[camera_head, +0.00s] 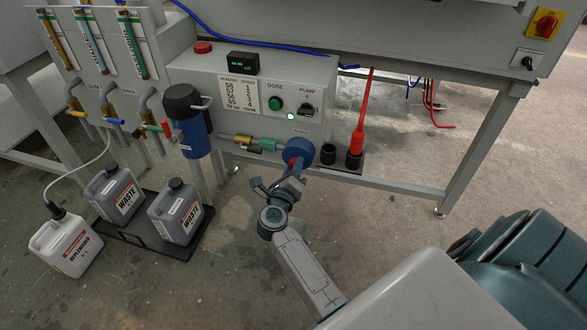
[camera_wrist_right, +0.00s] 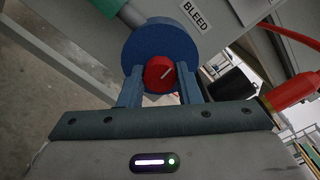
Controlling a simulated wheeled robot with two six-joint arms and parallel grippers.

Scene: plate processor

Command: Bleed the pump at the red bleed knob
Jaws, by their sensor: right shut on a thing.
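The red bleed knob (camera_wrist_right: 159,73) has a pale pointer line and sits on the front of the round blue pump (camera_wrist_right: 165,45), below the BLEED label (camera_wrist_right: 197,17). My right gripper (camera_wrist_right: 160,90) is shut on the knob, one finger on each side of it in the right wrist view. In the head view the blue pump (camera_head: 299,153) is at the end of the pipe, under the control box, and my right gripper (camera_head: 291,180) reaches it from below and covers part of it. The left gripper is not in view.
A red hydrometer-like tool (camera_head: 358,140) and a black cup (camera_head: 328,153) stand right of the pump.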

